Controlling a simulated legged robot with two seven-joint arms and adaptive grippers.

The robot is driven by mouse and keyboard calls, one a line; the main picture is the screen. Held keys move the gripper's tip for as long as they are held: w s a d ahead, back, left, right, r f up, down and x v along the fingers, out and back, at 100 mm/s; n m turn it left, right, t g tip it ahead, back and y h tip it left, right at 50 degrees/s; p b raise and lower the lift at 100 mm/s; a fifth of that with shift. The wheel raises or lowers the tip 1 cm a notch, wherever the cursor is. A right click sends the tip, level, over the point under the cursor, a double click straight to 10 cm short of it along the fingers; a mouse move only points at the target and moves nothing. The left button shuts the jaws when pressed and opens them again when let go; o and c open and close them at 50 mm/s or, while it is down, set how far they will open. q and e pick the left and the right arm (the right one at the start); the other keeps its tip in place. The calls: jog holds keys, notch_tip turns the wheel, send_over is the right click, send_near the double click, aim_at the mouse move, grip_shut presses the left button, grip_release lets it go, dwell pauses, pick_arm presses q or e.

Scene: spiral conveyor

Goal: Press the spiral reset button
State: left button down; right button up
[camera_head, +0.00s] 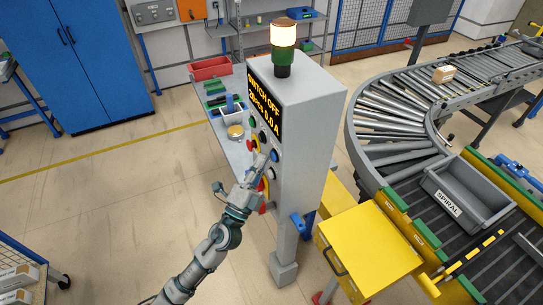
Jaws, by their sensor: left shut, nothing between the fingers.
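The grey control cabinet (305,120) stands upright in the middle, with a black display (263,102) reading "SWITCH OFF" in yellow. Below the display are several small round buttons, among them a blue button (274,156). I cannot read any label marking the spiral reset button. My left gripper (262,160) is shut and empty, with its fingertips at the button panel just left of the blue button. I cannot tell whether the tips touch the panel. The gripper and wrist hide part of the lower panel. My right gripper is not in view.
A lit lamp (283,34) tops the cabinet. A roller conveyor (385,135) curves at the right, with a grey tote (435,186) marked "SPIRAL" and a cardboard box (443,73). A yellow box (365,250) stands right of the cabinet.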

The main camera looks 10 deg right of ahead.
pick_arm(q)
jog(key=shift+w+d, duration=0.15)
jog(key=shift+d, duration=0.25)
dwell(0.4)
jog(key=shift+a, duration=0.1)
jog(key=shift+s+a, duration=0.3)
jog(key=shift+a, duration=0.35)
jog(key=a, duration=0.1)
jog(key=s+a, duration=0.1)
jog(key=a, duration=0.3)
jog(key=shift+s, duration=0.25)
jog(key=shift+d, duration=0.15)
dwell(0.7)
